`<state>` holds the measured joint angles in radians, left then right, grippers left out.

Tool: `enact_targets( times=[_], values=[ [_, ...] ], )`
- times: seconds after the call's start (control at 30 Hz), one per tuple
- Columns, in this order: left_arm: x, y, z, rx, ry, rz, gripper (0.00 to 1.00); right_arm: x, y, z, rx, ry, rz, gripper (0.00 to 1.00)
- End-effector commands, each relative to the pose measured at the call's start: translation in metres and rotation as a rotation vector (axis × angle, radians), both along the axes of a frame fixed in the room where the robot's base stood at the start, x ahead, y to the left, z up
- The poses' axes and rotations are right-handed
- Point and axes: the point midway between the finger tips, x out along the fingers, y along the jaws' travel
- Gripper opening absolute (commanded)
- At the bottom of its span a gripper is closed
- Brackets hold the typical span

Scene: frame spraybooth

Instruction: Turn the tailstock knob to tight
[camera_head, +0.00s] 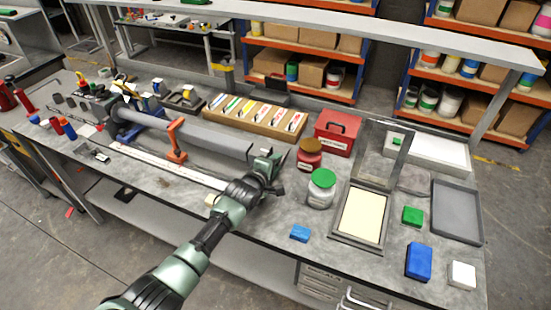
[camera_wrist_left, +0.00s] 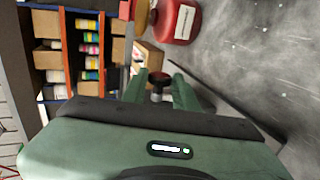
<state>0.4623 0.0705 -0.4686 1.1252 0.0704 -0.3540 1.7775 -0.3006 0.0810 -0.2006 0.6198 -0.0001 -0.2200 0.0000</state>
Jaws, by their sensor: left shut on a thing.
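The grey tube (camera_head: 210,138) of the lathe-like fixture runs along the bench, with the tailstock (camera_head: 268,158) at its right end. My left gripper (camera_head: 268,179) reaches in from the front and is at the tailstock. In the left wrist view, the tailstock knob (camera_wrist_left: 158,79), with a dark red top and a pale stem, sits between the two green fingers of my left gripper (camera_wrist_left: 160,92). The gripper is shut on it. In the head view the gripper hides the knob. I cannot read the knob's turn position. My right gripper is not in view.
A red-brown jar (camera_head: 309,156) and a green-lidded jar (camera_head: 321,188) stand close right of the tailstock. A red box (camera_head: 337,132) is behind them. An orange steady (camera_head: 176,142) holds the tube. A blue block (camera_head: 300,233) lies near the front edge.

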Motion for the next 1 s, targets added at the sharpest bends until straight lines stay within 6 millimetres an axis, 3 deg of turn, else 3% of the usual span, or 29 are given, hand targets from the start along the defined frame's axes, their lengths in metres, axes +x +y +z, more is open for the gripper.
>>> enact_targets(
  times=[0.5,0.53,0.6,1.0],
  values=[
    [-0.0008,0.0006,-0.0027,0.008,0.024,0.001,0.00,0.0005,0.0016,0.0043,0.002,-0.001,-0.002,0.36],
    [-0.0008,0.0006,-0.0027,0.008,0.024,0.001,0.34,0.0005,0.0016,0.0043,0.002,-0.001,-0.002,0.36],
    [-0.0008,0.0006,-0.0027,0.007,0.023,0.001,0.49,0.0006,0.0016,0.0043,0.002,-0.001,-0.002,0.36],
    [-0.0034,0.0011,0.0003,0.005,0.019,0.000,0.49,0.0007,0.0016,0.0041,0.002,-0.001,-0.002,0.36]
  ],
)
